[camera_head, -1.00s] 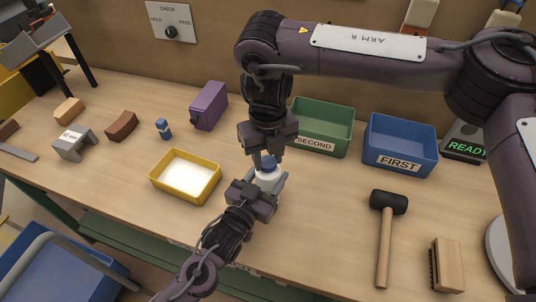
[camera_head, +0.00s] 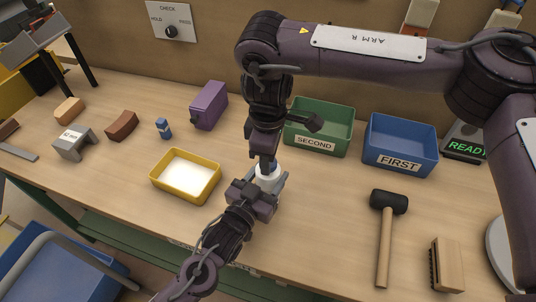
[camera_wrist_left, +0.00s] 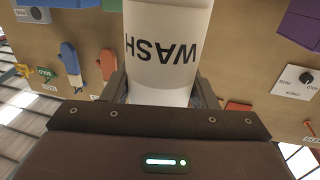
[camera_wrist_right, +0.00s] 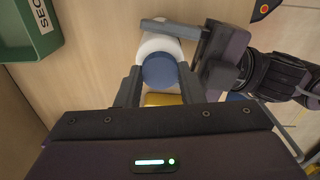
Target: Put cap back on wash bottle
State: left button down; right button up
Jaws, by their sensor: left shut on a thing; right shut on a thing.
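The white wash bottle (camera_head: 267,181) stands upright on the table, its "WASH" lettering showing in the left wrist view (camera_wrist_left: 160,45). My left gripper (camera_head: 270,186) is shut on the bottle's body from the near side. My right gripper (camera_head: 268,160) points down from above and is shut on the blue cap (camera_wrist_right: 160,71). Whether the cap is seated or threaded on the neck is hidden.
A yellow tray (camera_head: 157,186) lies left of the bottle. The green SECOND bin (camera_head: 315,143) and blue FIRST bin (camera_head: 399,163) stand behind and to the right. A mallet (camera_head: 385,240) and a brush (camera_head: 447,265) lie at the right. A purple box (camera_head: 209,106) stands at the back.

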jog(key=m, duration=0.4)
jog(key=shift+w+m, duration=0.1)
jog(key=shift+m, duration=0.2)
jog(key=m, duration=0.5)
jog(key=o, duration=1)
notch_tip(320, 180, up, 12)
pick_arm(q)
jog(key=shift+c, duration=2.4)
grip_release()
